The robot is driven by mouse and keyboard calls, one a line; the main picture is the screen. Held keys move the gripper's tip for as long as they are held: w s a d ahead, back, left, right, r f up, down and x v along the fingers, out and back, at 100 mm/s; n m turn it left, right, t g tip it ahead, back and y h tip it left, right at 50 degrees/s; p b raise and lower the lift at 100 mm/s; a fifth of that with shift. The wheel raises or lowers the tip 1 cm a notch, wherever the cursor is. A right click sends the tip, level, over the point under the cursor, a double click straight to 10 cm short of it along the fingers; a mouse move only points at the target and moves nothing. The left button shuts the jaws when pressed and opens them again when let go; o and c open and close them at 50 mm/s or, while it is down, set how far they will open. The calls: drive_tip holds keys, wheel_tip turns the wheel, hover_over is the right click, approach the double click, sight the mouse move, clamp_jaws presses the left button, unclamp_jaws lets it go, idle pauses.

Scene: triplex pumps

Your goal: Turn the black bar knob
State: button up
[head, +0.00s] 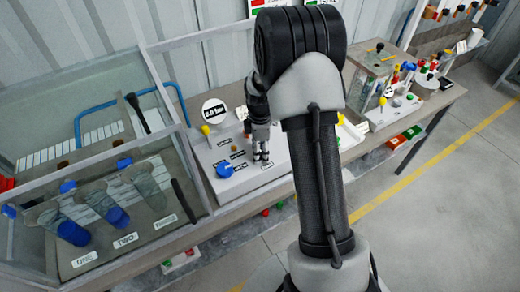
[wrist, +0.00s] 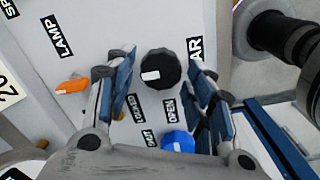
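The black bar knob (wrist: 160,70) is round with a ribbed edge and a white mark on its left side. It sits on a pale panel beside a label (wrist: 195,50) whose visible letters read "AR". My gripper (wrist: 162,68) is open, with one blue-padded finger on each side of the knob in the wrist view. A gap shows on both sides, and I cannot tell how far the fingertips are above the panel. In the head view my gripper (head: 262,150) points down over the panel's right part, and the knob is hidden there.
A blue knob (wrist: 178,142) and an orange lever (wrist: 72,87) are close by on the panel. In the head view a round gauge (head: 214,111) reading "0.0 bar" stands behind the panel (head: 240,182). A glass-walled case (head: 190,165) is to the left.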

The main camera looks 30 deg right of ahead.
drive_tip(key=shift+o, duration=0.3)
wheel_tip(320, 180, up, 12)
idle(0.5)
idle(0.3)
drive_tip(key=s+a+r+m+t+b, duration=0.2)
drive_tip(key=s+a+r+m, duration=0.4)
drive_tip(key=s+a+r, duration=0.45)
drive_tip(key=s+a+r+m+t, duration=0.1)
drive_tip(key=s+m, duration=0.6)
drive_tip(key=s, duration=0.8)
drive_tip(key=shift+s+a+r+t+b, duration=0.2)
drive_tip(key=shift+s+a+t+b, duration=0.1)
drive_tip(key=shift+a+t, duration=0.65)
